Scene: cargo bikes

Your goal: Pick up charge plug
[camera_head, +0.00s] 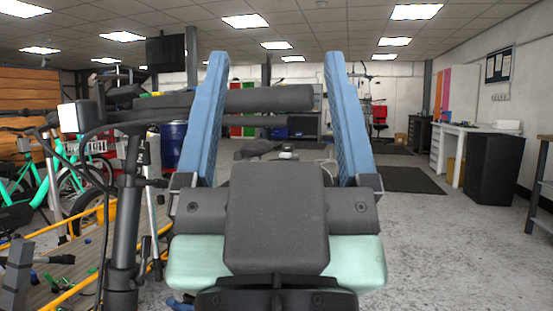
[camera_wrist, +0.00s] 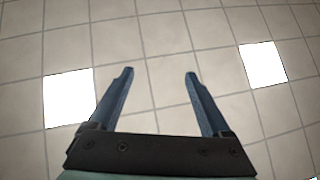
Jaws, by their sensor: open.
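My gripper (camera_head: 275,58) points upward in the middle of the head view, its two blue fingers wide apart with nothing between them. In the wrist view the open gripper (camera_wrist: 160,73) has only ceiling tiles and lamps beyond it. I cannot make out a charge plug in either view. My gripper and wrist hide part of the scene behind them. A cargo bike's dark handlebar (camera_head: 270,98) shows behind and between the fingers, with its stem and cables at the left.
At the left, a low wooden surface (camera_head: 80,268) with orange rails holds small tools. Teal bikes (camera_head: 45,195) and a blue barrel (camera_head: 173,145) stand behind it. At the right are a white desk (camera_head: 450,140), a black cabinet (camera_head: 490,168) and open grey floor (camera_head: 450,240).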

